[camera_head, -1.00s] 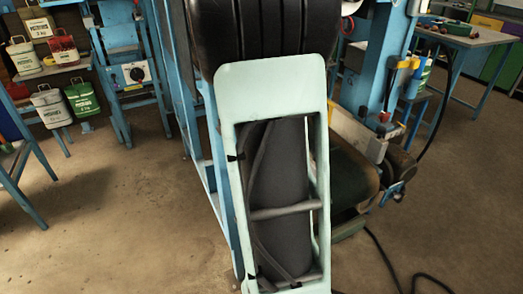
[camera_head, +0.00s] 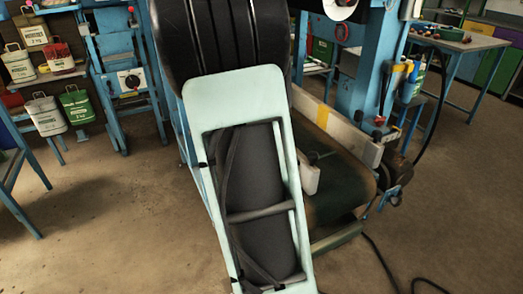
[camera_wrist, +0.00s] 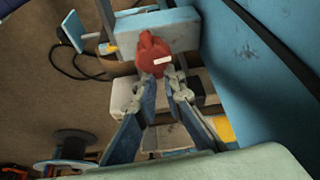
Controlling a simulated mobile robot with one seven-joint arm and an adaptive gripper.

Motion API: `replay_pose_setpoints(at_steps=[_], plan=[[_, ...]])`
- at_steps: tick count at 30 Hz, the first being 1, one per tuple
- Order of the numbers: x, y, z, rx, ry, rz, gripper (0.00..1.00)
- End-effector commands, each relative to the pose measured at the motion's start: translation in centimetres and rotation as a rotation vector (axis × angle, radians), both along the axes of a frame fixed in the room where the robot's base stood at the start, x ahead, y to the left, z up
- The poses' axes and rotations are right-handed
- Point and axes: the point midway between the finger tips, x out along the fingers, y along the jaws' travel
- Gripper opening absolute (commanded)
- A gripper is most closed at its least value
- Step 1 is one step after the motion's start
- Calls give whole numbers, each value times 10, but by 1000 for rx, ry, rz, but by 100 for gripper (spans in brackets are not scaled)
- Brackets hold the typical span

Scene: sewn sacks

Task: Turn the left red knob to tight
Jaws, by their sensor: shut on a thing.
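In the wrist view a red knob (camera_wrist: 152,54) with a white mark stands near the top middle, against pale blue-grey machine parts. My gripper (camera_wrist: 160,80) reaches up to it, with its fingertips close together at the knob's lower side. The fingers are shut on the knob, though the exact contact is hard to make out. In the head view my own arm fills the middle and hides my gripper and this knob.
The conveyor belt (camera_head: 340,185) and blue machine column (camera_head: 365,75) stand right of my arm. A blue panel (camera_wrist: 275,60) is close at the right in the wrist view. A black cable (camera_head: 385,265) lies on the floor.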

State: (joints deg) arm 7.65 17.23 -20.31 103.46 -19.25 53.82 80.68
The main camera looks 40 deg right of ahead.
Motion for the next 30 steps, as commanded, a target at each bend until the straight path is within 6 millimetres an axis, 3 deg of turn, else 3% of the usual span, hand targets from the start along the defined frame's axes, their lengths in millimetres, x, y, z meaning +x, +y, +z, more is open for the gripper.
replay_pose_setpoints(at_steps=[1,6,7,11,23,27,30], plan=[[-1,8,-7,16,11,3,0],[-1,9,-7,17,12,4,0],[-1,9,-7,17,12,4,12],[-1,8,-7,15,11,4,27],[1,9,6,8,3,4,27],[3,22,26,13,5,8,27],[6,48,23,13,8,13,27]])
